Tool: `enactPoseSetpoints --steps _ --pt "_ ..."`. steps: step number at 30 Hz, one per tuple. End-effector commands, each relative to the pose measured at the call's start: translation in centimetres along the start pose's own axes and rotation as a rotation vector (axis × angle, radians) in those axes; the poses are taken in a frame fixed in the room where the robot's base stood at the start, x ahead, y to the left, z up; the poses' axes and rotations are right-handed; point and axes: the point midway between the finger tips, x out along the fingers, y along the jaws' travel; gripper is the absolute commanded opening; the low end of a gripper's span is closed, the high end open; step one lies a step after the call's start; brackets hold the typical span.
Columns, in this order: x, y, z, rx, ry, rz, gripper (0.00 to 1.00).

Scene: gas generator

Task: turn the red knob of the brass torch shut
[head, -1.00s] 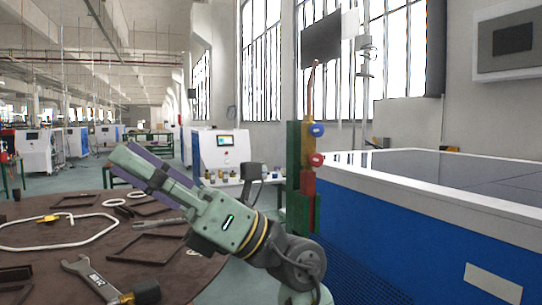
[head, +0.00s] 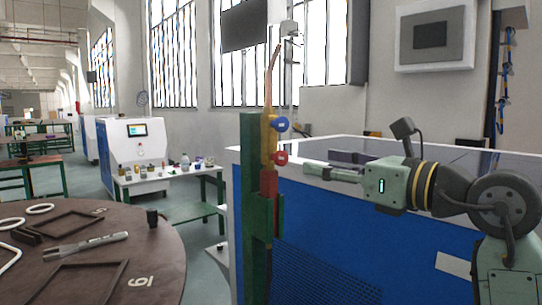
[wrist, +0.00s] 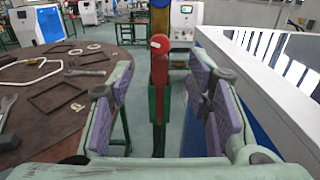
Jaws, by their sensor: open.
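The brass torch (head: 268,133) stands upright in a green holder (head: 253,200), its copper tube rising above. Its red knob (head: 281,157) faces right, below a blue knob (head: 281,124). In the wrist view the red knob (wrist: 160,43) shows ahead, between the two fingers and beyond their tips. My gripper (head: 308,170) is open and empty, just right of the red knob and slightly lower in the head view, pointing left. Its purple-padded fingers also show spread wide in the wrist view (wrist: 163,66). I see no contact with the knob.
A large blue machine with a white rim (head: 240,153) stands behind my arm. A round brown table (head: 150,240) with frames and wrenches is at the left. A small bench (head: 205,172) with bottles stands farther back. The floor between table and holder is clear.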

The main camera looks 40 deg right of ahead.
Motion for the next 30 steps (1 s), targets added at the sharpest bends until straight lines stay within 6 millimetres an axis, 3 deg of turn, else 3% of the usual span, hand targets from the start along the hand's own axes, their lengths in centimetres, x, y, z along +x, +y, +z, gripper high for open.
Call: enactPoseSetpoints --steps 15,21,30 --pt "8.8 0.2 0.2 0.002 -0.001 0.006 0.45" --pt "10.3 0.1 0.0 0.002 -0.001 0.004 0.45" --pt "10.4 0.1 0.0 0.002 -0.001 0.004 0.44"
